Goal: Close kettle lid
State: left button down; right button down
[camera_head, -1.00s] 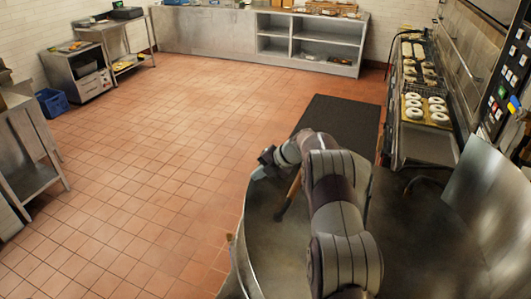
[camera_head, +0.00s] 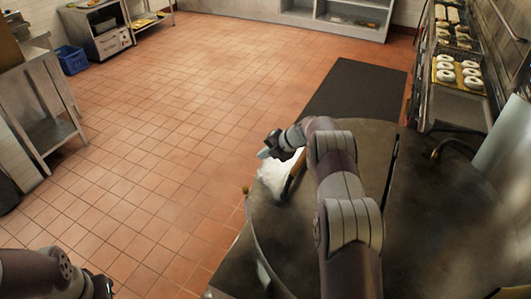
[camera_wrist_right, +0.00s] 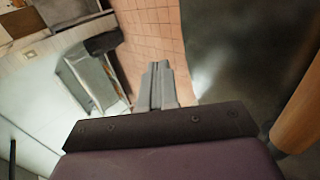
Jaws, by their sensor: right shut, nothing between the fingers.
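The large round metal kettle (camera_head: 258,245) fills the lower right of the head view. Its dark flat top, apparently the lid (camera_head: 410,240), lies across it with a dark seam running back; how fully it is down I cannot tell. A brown rod-like handle (camera_head: 293,178) rises near its left edge, and it also shows at the right of the right wrist view (camera_wrist_right: 298,115). My right gripper (camera_head: 266,150) is shut and empty, just left of the handle above the kettle's edge. In the right wrist view its fingers (camera_wrist_right: 157,68) are together. My left arm enters at lower left; its fingers are out of frame.
A bright metal panel (camera_head: 507,138) stands at the right. A dark mat (camera_head: 352,88) lies on the tiled floor beyond the kettle. A metal table (camera_head: 48,125) and blue crate (camera_head: 72,60) stand left. The middle floor is clear.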

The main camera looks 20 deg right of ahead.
jog(key=b+v, duration=0.3)
jog(key=v, duration=0.9)
jog(key=shift+r, duration=0.3)
